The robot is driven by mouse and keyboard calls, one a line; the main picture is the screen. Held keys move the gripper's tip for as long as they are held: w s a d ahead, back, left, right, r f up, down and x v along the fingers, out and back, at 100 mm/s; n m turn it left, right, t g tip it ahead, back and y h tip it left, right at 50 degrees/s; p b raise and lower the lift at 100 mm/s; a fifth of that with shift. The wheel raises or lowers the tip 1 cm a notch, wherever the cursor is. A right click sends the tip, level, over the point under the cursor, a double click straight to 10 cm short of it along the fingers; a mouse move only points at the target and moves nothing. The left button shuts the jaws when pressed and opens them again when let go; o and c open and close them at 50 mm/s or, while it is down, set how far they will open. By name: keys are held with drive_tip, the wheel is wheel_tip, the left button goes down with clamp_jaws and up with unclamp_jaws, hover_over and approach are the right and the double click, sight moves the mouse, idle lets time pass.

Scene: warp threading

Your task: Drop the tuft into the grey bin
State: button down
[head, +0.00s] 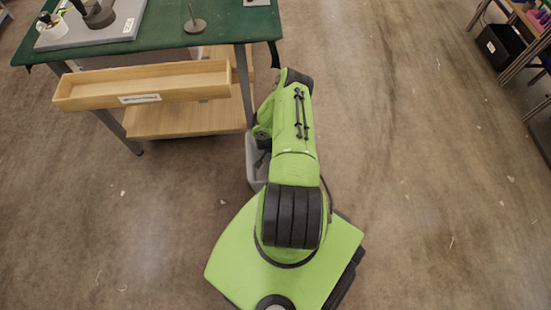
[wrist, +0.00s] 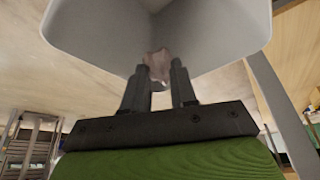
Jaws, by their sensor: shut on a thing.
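In the wrist view my gripper (wrist: 160,82) is shut on a small pinkish tuft (wrist: 157,64), which shows between the two dark fingertips. The grey bin (wrist: 85,42) fills the upper part of that view. The fingertips and tuft appear in front of its open mouth, with the bin's inner walls behind them. In the head view the grey bin (head: 256,165) stands on the floor beside the table, mostly hidden behind my green arm. My gripper is hidden in the head view.
A green-topped table (head: 160,38) stands at the upper left, with an open wooden drawer (head: 140,84) sticking out and a wooden shelf (head: 185,118) below. A black box (head: 500,45) sits on a rack at the upper right. The floor to the right is mostly clear, with small scraps.

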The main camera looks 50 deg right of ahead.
drive_tip(key=shift+r, duration=0.1)
drive_tip(key=c, duration=0.8)
unclamp_jaws()
drive_tip(key=p+v, duration=0.7)
drive_tip(key=v, duration=0.8)
drive_tip(key=shift+r, duration=0.35)
drive_tip(key=shift+a, duration=0.15)
